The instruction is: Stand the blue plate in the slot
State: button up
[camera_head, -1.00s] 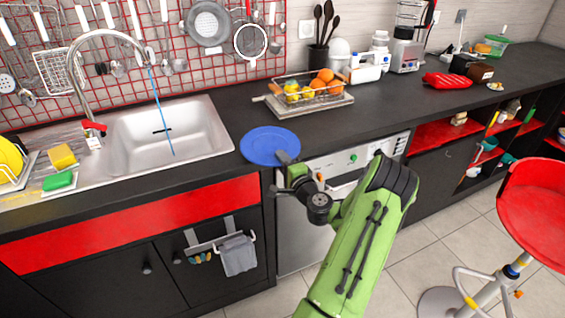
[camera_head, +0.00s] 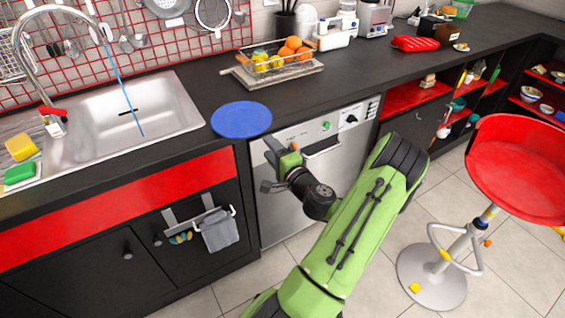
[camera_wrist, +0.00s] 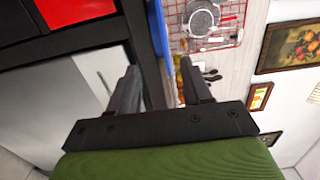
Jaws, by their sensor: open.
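The blue plate (camera_head: 241,120) lies flat on the dark counter, close to its front edge, between the sink and the fruit basket. In the wrist view it shows edge-on as a blue strip (camera_wrist: 157,35), beyond the fingertips. My gripper (camera_head: 272,166) is open and empty, just in front of the counter edge by the dishwasher. It is apart from the plate and looks slightly lower. In the wrist view the two dark fingers (camera_wrist: 158,82) stand apart with nothing held between them. The slot cannot be made out in the current frames.
The sink (camera_head: 130,115) is left of the plate, with a yellow sponge (camera_head: 20,148) and a green sponge (camera_head: 18,173) farther left. A fruit basket (camera_head: 272,72) stands behind the plate. The dishwasher (camera_head: 325,160) is below the counter. A red stool (camera_head: 515,165) stands right.

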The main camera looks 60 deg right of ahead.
jog(key=p+v, duration=0.4)
jog(key=v, duration=0.2)
jog(key=shift+s+p, duration=0.25)
jog(key=shift+p, duration=0.05)
